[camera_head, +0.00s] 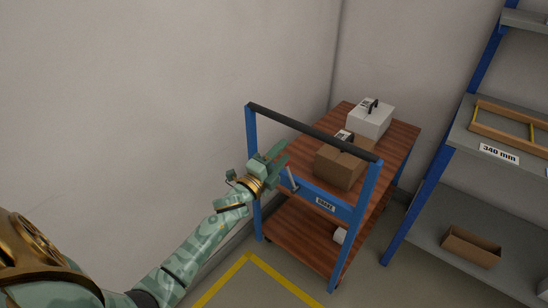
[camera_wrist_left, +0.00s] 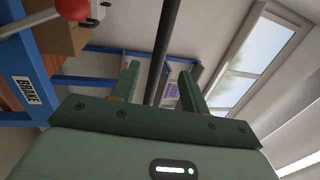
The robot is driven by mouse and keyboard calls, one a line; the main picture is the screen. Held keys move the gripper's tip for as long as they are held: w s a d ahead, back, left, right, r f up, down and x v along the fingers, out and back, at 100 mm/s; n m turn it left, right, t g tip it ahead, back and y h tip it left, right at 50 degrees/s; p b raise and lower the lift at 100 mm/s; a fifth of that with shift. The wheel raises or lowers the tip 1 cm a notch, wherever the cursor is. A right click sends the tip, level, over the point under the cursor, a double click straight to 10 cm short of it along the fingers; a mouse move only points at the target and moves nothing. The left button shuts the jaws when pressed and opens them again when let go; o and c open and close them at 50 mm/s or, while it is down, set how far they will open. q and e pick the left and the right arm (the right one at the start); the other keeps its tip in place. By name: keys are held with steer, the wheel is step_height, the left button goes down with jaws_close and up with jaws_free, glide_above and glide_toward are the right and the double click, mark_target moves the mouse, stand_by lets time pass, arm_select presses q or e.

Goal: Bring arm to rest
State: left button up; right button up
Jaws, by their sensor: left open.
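My left arm (camera_head: 205,240) reaches in from the lower left in the head view. Its left gripper (camera_head: 276,156) is at the near left end of a cart with blue posts, by the cart's black handle bar (camera_head: 310,129). In the left wrist view the gripper (camera_wrist_left: 160,72) has its two fingers apart, with the black bar (camera_wrist_left: 168,40) showing between them. I cannot tell whether the fingers are around the bar or only in line with it. My right gripper is not in view.
The cart's wooden top (camera_head: 398,132) bears a brown box (camera_head: 340,168) and a white case (camera_head: 370,121). A brake lever's red knob (camera_wrist_left: 73,8) is close by. A grey shelf rack (camera_head: 430,205) stands at right. Bare wall is at left.

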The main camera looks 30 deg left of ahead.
arm_select(q)
steer(key=shift+v, duration=1.25)
